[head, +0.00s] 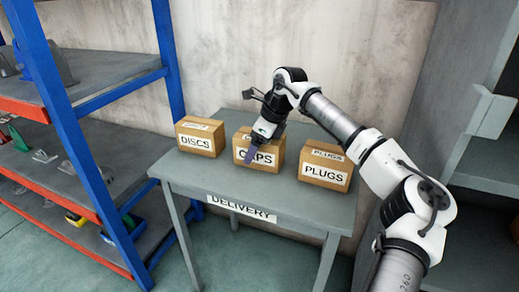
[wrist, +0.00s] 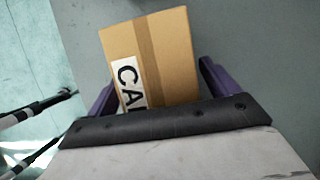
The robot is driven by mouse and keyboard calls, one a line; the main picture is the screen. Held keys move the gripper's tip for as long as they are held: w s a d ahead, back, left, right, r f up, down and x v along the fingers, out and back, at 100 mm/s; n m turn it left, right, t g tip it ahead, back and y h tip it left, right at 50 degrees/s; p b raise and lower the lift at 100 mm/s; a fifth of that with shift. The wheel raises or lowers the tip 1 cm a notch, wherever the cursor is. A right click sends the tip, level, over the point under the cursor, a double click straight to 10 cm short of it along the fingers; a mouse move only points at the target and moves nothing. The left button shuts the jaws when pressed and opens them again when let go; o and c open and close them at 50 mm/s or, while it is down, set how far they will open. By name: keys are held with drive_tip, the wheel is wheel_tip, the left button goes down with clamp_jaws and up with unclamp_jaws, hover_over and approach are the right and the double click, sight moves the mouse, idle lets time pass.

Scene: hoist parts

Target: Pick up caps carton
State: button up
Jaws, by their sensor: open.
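The caps carton (head: 243,152) is a brown box with a white CAPS label, standing in the middle of the grey delivery table (head: 240,197). In the wrist view the carton (wrist: 170,55) lies between the two purple fingers of my gripper (wrist: 158,90), turned a little relative to them. The gripper also shows in the head view (head: 253,153), in front of the carton and covering part of its label. The jaws are open. Whether either finger touches the carton is not clear, and the lower part of the carton is hidden by the gripper body in the wrist view.
The discs carton (head: 200,137) stands to the left and the plugs carton (head: 326,168) to the right, each with a small gap. A blue and orange shelf rack (head: 85,130) is at left, a grey cabinet (head: 485,150) at right. A wall is behind the table.

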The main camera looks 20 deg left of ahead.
drive_tip(key=shift+c, duration=0.2)
drive_tip(key=c, duration=1.2)
drive_tip(key=shift+c, duration=0.4)
drive_tip(key=shift+r, duration=0.1)
